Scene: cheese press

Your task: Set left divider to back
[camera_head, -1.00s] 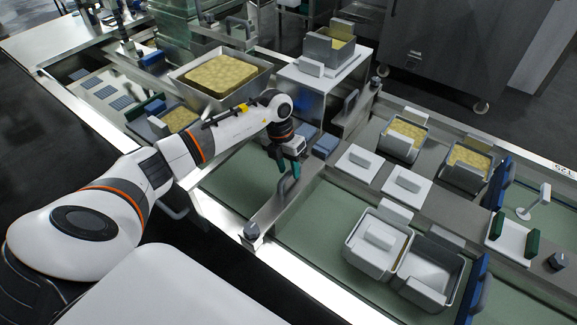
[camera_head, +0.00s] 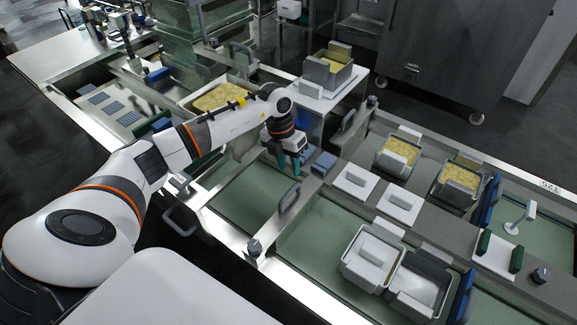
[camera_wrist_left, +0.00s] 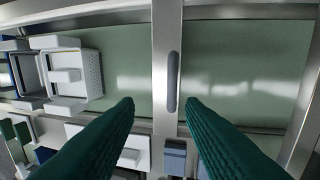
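The left divider (camera_head: 270,225) is a grey metal bar with a raised handle (camera_head: 290,196), lying across the green-floored channel. In the left wrist view the divider (camera_wrist_left: 164,45) runs vertically, with its dark handle (camera_wrist_left: 172,82) near the middle. My left gripper (camera_head: 289,166) is above and slightly behind the handle in the head view. Its two teal fingers are apart and empty. In the left wrist view the fingers (camera_wrist_left: 159,105) lie either side of the divider's line, with the handle ahead between them; I see no contact. My right gripper is not in view.
Blue blocks (camera_head: 322,163) stand close to the left gripper. White moulds (camera_head: 373,255) sit in the channel to the right. Cheese-filled moulds (camera_head: 397,157) stand behind, and a cheese tray (camera_head: 220,96) is partly behind my left arm. The channel floor beside the divider is clear.

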